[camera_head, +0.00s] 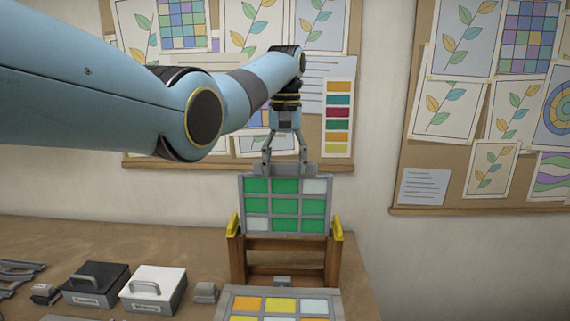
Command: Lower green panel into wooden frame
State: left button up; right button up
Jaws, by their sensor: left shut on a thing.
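The green panel (285,205) is a grey-edged grid of green panes with a few pale ones. It stands upright at the wooden frame (238,262), its lower edge at about the height of the frame's upper crossbar. The frame has two side posts with yellow tops (336,228). My left gripper (286,167) points down and is shut on the panel's top edge, near its middle. I cannot tell whether the panel's sides sit in the posts or just in front of or behind them. My right gripper is out of view.
A second panel (280,291) with orange, yellow and pale panes lies in front of the frame. Black (95,285) and white (153,289) handled boxes and a small grey block (206,292) stand to the left. Pinboards (400,195) hang on the wall behind.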

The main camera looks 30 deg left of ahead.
aim_at(285, 225)
pick_arm(q)
jog(key=shift+f+b, duration=0.3)
jog(key=shift+f, duration=0.95)
jog(key=shift+f+b, duration=0.35)
jog(key=shift+f, duration=0.6)
jog(key=shift+f+b, duration=0.7)
jog(key=shift+f, duration=1)
jog(key=shift+f+b, duration=1.2)
jog(key=shift+f, duration=0.85)
jog(key=shift+f+b, duration=1.25)
jog(key=shift+f, duration=0.6)
jog(key=o, duration=1.4)
jog(key=shift+c, duration=0.2)
jog(key=shift+s, duration=0.1)
